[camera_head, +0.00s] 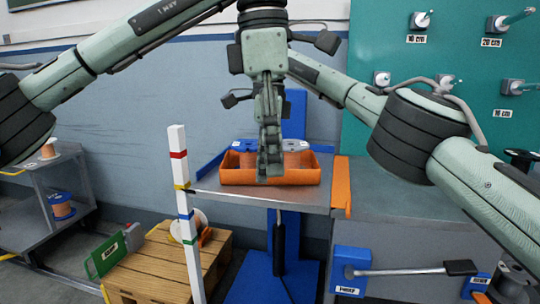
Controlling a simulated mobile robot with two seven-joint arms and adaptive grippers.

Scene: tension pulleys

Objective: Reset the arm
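My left arm comes in from the left and bends up past the top edge. My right arm comes in from the right and reaches the middle behind the pale green wrist. The two arm ends overlap there, so I cannot clearly tell their hands apart. Gripper fingers (270,160) point down in front of an orange tray (232,177). They are seen edge-on, so their opening is unclear. I cannot tell whether they touch the tray. The tray sits on a grey metal work table (270,199) and holds brownish round parts, partly hidden by the fingers.
A white post with coloured bands (189,240) stands at the table's left front. A wooden crate (160,265) and a grey cart (40,215) are at left. A green pegboard (450,60) with labelled pegs stands at right, above a long-handled tool (410,271).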

